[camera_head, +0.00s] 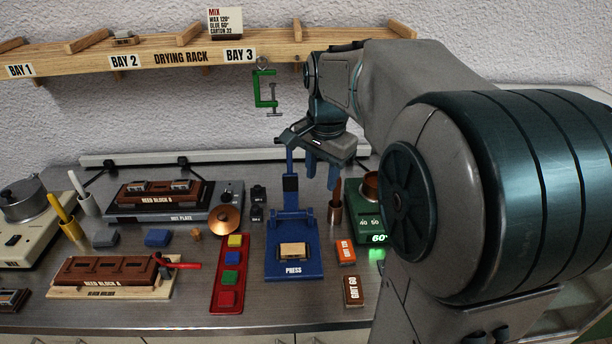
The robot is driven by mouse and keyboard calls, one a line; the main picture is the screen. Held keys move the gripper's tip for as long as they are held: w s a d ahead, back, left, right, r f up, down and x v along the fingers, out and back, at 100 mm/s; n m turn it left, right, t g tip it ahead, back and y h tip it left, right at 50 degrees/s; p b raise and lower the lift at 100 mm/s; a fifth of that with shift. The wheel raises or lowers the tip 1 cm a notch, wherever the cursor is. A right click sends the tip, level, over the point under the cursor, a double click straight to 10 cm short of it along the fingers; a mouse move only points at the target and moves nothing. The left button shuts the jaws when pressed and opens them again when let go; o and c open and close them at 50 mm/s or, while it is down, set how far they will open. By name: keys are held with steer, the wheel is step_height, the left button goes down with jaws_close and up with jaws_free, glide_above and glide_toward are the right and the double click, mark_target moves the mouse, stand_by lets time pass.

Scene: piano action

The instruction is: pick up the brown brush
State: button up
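The brown brush (337,191) stands upright in a small brown cup (335,214), to the right of the blue press. Only its handle shows above the rim; its lower end is hidden in the cup. My gripper (321,173) points down above and slightly left of the brush. Its two blue fingers are apart with nothing visible between them. One fingertip appears close to the top of the handle; I cannot tell whether they touch.
The blue press (293,251) stands left of the cup, its lever upright near my gripper. A green heated pot unit (369,225) is close on the right. Orange (346,251) and brown (353,290) grit blocks lie in front. A drying rack (185,50) is on the wall.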

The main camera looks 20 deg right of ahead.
steer(key=w+d+m, duration=0.3)
steer(key=w+d+m+g, duration=0.1)
steer(key=w+d+m, duration=0.2)
steer(key=w, duration=0.1)
steer(key=w+d+f+m, duration=0.1)
steer(key=w+d+m, duration=0.2)
steer(key=shift+w+b, duration=0.15)
steer(key=shift+b, duration=0.15)
steer(key=shift+f, duration=0.3)
glide_above(336, 201)
steer(key=f, duration=0.7)
steer(key=shift+w+d+f, duration=0.2)
steer(key=shift+w+f, duration=0.15)
steer(key=shift+w, duration=0.05)
steer(key=shift+s+a+f+p, duration=0.1)
steer(key=shift+f+p, duration=0.3)
steer(key=shift+f, duration=2.25)
jaws_close()
